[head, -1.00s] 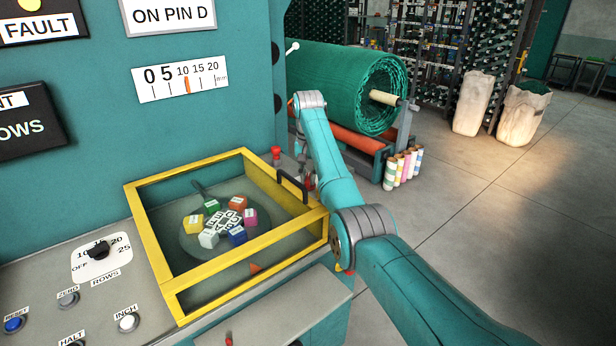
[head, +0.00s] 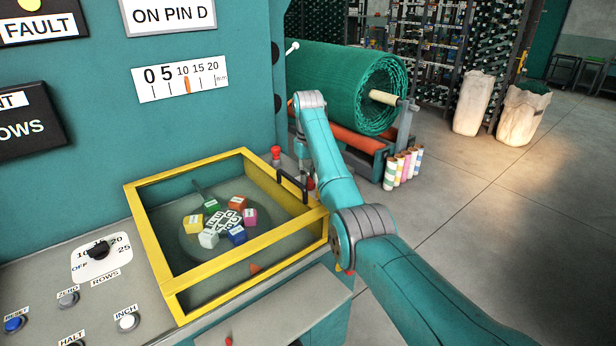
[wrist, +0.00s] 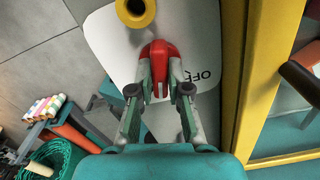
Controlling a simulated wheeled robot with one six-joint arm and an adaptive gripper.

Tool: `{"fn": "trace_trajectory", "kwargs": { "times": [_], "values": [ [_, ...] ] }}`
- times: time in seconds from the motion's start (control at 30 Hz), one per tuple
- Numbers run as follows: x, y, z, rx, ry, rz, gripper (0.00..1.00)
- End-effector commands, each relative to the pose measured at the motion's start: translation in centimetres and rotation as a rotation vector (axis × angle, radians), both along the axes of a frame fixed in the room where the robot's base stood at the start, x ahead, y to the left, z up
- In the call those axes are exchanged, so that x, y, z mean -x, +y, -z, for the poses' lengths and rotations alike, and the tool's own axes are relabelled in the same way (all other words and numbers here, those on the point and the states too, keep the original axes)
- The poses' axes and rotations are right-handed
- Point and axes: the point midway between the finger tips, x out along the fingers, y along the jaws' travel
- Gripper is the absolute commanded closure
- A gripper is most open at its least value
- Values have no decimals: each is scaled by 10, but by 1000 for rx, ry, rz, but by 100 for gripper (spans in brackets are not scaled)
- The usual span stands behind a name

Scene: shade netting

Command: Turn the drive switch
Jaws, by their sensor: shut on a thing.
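The drive switch shows in the wrist view as a red handle (wrist: 159,54) on a white plate (wrist: 105,47) with the letters "OFF" printed to its right. My gripper (wrist: 160,86) is shut on the near end of the red handle, one finger on each side. The handle points roughly straight toward the gripper in that view. In the head view my gripper is mostly hidden behind my own arm, beyond the far right corner of the yellow-framed cover. The plate's other markings are not visible.
A yellow ring-shaped part (wrist: 136,12) stands just beyond the handle. The yellow-framed clear cover (head: 158,255) with a black pull handle (head: 291,186) is close beside the switch. A green netting roll (head: 335,85) stands behind my arm. Open floor lies to the right.

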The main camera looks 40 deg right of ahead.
Motion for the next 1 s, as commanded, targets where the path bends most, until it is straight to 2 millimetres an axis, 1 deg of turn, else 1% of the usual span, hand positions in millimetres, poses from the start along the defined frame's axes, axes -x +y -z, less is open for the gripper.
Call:
{"fn": "trace_trajectory", "kwargs": {
  "times": [0.7, 1.0],
  "values": [
    [0, 0, 0, 0, 0, -676, 100],
    [0, 0, 0, 0, 0, -905, 100]
  ]
}}
